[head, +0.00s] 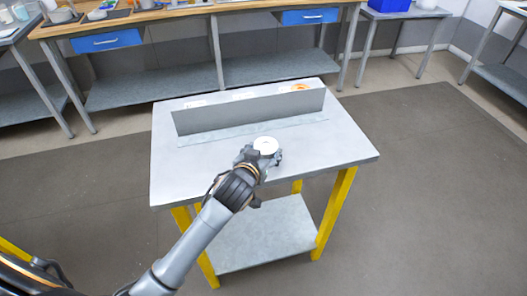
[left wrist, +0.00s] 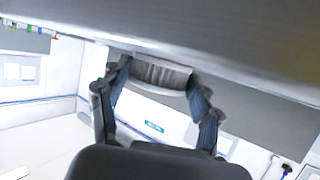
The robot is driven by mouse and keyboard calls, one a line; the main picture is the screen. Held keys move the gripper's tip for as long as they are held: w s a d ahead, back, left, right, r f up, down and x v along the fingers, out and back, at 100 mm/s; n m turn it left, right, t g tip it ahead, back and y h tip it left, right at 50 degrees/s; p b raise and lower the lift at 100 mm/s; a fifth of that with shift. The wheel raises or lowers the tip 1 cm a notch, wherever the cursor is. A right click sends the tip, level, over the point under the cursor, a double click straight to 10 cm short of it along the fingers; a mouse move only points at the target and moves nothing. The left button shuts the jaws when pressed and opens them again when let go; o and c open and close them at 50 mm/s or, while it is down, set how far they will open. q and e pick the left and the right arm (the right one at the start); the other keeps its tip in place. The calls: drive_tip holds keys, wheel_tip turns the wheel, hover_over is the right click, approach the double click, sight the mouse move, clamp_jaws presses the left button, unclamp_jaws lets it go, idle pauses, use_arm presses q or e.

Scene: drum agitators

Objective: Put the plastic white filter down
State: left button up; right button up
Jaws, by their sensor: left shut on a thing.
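The white filter (head: 266,144) is a small round white disc with a hole in its middle, seen from above in the head view. My left gripper (head: 262,156) is shut on it from its near side, over the front middle of the grey table (head: 325,150). In the left wrist view the filter's ribbed side (left wrist: 160,74) sits between the two fingers, close to a broad grey surface. I cannot tell whether the filter touches the tabletop. My right gripper is not in view.
The tabletop is bare left and right of my gripper. A wooden workbench (head: 185,15) with blue drawers stands farther back.

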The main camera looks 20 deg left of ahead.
use_arm(q)
drive_tip(key=shift+f, duration=0.15)
drive_tip(key=o, duration=1)
drive_tip(key=shift+r, duration=0.2)
drive_tip(key=v, duration=1.2)
drive_tip(key=shift+b, duration=0.3)
